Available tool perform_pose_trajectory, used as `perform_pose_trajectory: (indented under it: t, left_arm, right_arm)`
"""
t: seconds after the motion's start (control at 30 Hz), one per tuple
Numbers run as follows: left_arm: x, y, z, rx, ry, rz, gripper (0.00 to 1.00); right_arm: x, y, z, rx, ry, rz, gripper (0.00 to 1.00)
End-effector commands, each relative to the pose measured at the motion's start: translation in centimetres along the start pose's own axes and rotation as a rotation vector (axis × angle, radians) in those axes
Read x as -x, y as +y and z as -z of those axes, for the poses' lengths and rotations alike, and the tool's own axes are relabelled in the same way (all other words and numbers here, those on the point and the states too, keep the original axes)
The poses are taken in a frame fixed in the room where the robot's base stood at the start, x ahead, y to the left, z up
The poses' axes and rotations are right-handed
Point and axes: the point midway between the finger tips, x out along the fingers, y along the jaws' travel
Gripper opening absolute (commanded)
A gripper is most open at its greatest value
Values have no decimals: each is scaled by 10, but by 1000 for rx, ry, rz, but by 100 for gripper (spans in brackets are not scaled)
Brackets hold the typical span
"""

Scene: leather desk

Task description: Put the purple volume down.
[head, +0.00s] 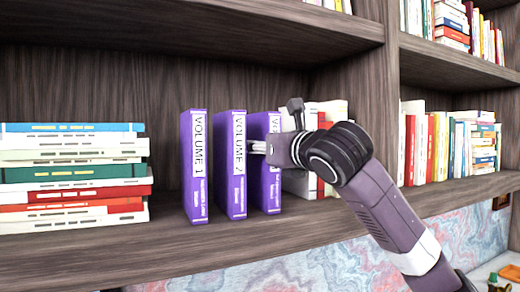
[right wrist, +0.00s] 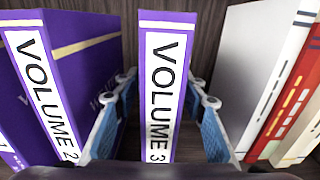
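The purple book Volume 3 (head: 268,192) stands upright on the shelf, at the right end of a row of three purple volumes. Its spine also shows in the right wrist view (right wrist: 158,110). My right gripper (head: 256,147) is at its spine, hiding part of it in the head view. In the right wrist view, the blue-padded fingers (right wrist: 163,82) are on either side of Volume 3, spread, with narrow gaps to the book. Volume 2 (head: 234,190) stands just left of the left finger, and Volume 1 (head: 194,190) stands further left. My left gripper is not in view.
White and red books (right wrist: 285,90) stand close to the right of my right finger. A flat stack of books (head: 75,185) lies at the left. The wooden shelf board (head: 150,245) is bare in front; another shelf (head: 220,30) hangs above.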

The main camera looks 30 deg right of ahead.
Motion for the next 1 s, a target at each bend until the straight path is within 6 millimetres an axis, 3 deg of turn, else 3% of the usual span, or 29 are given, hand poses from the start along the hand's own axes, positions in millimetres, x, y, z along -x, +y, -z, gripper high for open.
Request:
perform_pose_trajectory:
  t: [0.2,0.5,0.7,1.0]
  left_arm:
    - [-29,0,1,0,5,0,40]
    - [-49,0,-1,0,5,0,40]
    - [-51,1,-1,0,5,0,40]
    - [-50,1,-2,0,4,0,40]
  right_arm:
    - [47,0,4,1,-9,0,39]
    - [99,0,2,1,-5,0,39]
    - [110,0,1,0,-2,1,39]
    - [110,0,0,0,-1,0,39]
